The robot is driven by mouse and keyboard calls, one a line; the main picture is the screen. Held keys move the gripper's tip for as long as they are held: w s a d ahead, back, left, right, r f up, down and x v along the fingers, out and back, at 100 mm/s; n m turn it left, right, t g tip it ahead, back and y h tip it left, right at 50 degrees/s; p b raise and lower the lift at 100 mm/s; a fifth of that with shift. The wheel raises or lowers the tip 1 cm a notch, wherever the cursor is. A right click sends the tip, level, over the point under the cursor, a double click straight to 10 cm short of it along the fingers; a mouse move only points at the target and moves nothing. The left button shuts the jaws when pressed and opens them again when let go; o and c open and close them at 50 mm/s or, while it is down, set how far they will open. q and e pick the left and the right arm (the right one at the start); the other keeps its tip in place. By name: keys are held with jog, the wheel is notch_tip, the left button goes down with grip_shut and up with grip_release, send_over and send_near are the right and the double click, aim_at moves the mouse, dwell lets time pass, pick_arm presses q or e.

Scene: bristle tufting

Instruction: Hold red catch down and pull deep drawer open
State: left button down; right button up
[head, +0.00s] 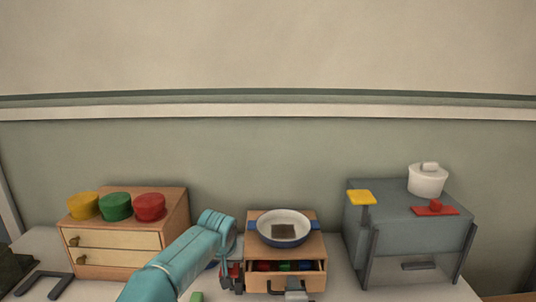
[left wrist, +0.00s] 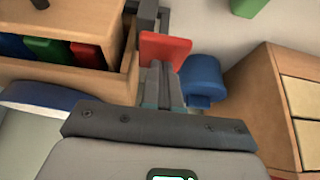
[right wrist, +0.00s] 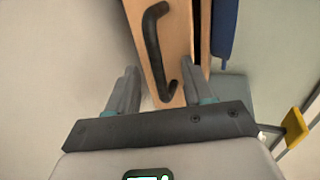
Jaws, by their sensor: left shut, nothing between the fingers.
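The middle wooden box (head: 313,245) has its deep drawer (head: 285,285) partly out, with red, green and blue pieces inside. The red catch (left wrist: 163,50) is a small flat red piece beside the box, partly hidden by my arm in the head view. My left gripper (left wrist: 167,68) is shut and empty, its fingertips at the red catch; I cannot tell whether they press on it. In the right wrist view the drawer front carries a dark bar handle (right wrist: 155,45). My right gripper (right wrist: 160,75) is open, its fingers on either side of the handle's near end.
A blue-rimmed bowl (head: 283,239) sits on the box. A blue cylinder (left wrist: 203,80) stands close by the red catch. A wooden cabinet (head: 120,272) with coloured pots is at left. A grey cabinet (head: 410,235) with a white pot (head: 428,181) and red piece (head: 436,208) is at right.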

jog(key=v, duration=0.8)
dwell(0.6)
pick_arm(q)
jog(key=v, duration=1.2)
